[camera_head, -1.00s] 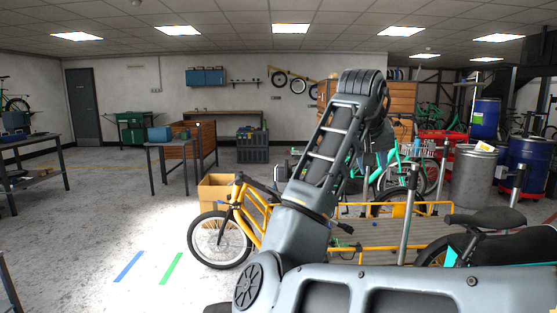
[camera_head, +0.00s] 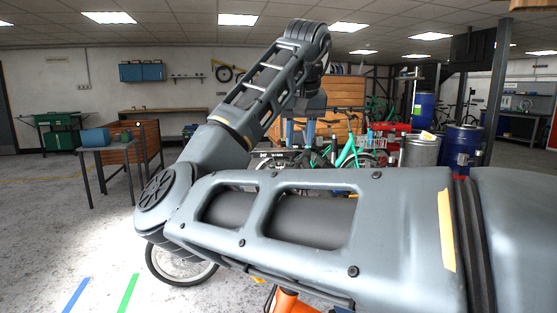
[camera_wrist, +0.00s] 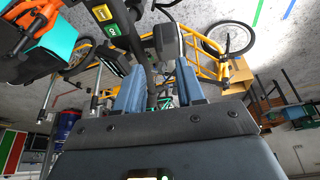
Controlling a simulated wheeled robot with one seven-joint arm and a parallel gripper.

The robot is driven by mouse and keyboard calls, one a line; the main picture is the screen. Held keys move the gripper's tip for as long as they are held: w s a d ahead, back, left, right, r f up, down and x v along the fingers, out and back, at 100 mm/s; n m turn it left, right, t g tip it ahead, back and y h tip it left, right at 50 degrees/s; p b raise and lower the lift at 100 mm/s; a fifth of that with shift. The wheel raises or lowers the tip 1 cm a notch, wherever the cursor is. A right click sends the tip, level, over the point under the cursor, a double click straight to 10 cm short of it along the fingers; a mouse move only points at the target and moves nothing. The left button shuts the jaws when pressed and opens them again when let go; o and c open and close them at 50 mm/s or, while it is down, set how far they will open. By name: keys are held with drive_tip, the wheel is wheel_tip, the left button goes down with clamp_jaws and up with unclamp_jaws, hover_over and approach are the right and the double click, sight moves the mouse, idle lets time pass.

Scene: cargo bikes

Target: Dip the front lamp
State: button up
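My gripper (camera_wrist: 158,82) is open, with its two blue-grey fingers apart. In the head view, my gripper (camera_head: 300,142) points down beyond my arm. In the wrist view, a black handlebar assembly (camera_wrist: 134,42) with a green-lit display (camera_wrist: 111,30) reaches down towards the space between the fingers. A dark grey boxy part (camera_wrist: 168,43) sits just beyond the fingertips; I cannot tell surely whether it is the front lamp. The yellow cargo bike (camera_wrist: 205,69) is behind it. In the head view my arm hides most of that bike; part of its front wheel (camera_head: 180,268) shows.
A teal-and-black bag-like item (camera_wrist: 48,42) and orange part (camera_wrist: 25,30) are close at the wrist view's upper left. A green bike (camera_head: 350,155), blue drums (camera_head: 462,150) and a grey bin (camera_head: 421,150) stand behind.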

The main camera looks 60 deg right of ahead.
sight(297, 171)
drive_tip(key=x, duration=0.7)
drive_tip(key=shift+w+d+f, duration=0.1)
drive_tip(key=shift+f, duration=0.2)
clamp_jaws()
